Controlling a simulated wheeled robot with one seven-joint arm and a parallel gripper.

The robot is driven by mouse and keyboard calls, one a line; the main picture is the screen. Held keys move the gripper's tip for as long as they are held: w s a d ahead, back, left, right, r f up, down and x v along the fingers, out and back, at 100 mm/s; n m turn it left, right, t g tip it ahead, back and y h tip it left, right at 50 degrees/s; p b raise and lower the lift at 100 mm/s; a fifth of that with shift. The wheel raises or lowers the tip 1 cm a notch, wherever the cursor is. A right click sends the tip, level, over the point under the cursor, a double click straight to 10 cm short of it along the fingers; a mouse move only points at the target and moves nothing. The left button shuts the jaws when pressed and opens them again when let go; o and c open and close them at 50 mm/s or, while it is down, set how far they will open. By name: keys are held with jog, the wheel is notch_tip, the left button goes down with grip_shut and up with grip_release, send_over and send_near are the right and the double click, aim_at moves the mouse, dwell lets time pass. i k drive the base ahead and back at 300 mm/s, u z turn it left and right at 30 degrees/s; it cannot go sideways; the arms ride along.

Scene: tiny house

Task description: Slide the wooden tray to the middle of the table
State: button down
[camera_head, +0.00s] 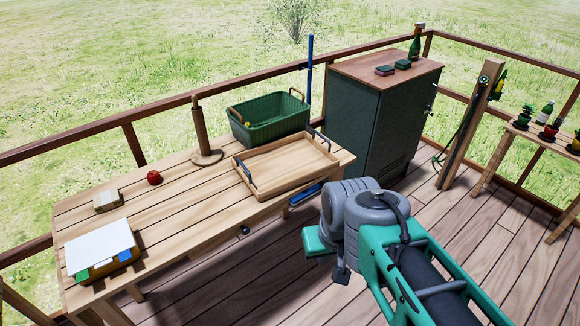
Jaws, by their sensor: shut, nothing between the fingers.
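The wooden tray (284,166) lies on the right end of the slatted wooden table (185,232). It is rectangular, with a raised rim and dark handles at its left and right ends. Its right end is close to the table's right edge. My gripper (340,275) is in front of the table, to the right of and below the tray in the picture. It is apart from the tray and shut, with nothing seen in it. The grey wrist hides part of the gripper.
A green basket (268,118) is just behind the tray. A wooden post on a round base (207,157) stands left of it. A red apple (154,177), small wooden block (107,200) and papers (100,246) lie farther left. A cabinet (377,117) stands right.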

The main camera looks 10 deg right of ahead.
aim_at(269, 170)
jog(key=z, duration=0.9)
jog(key=i, duration=1.75)
jog(key=u, duration=3.4)
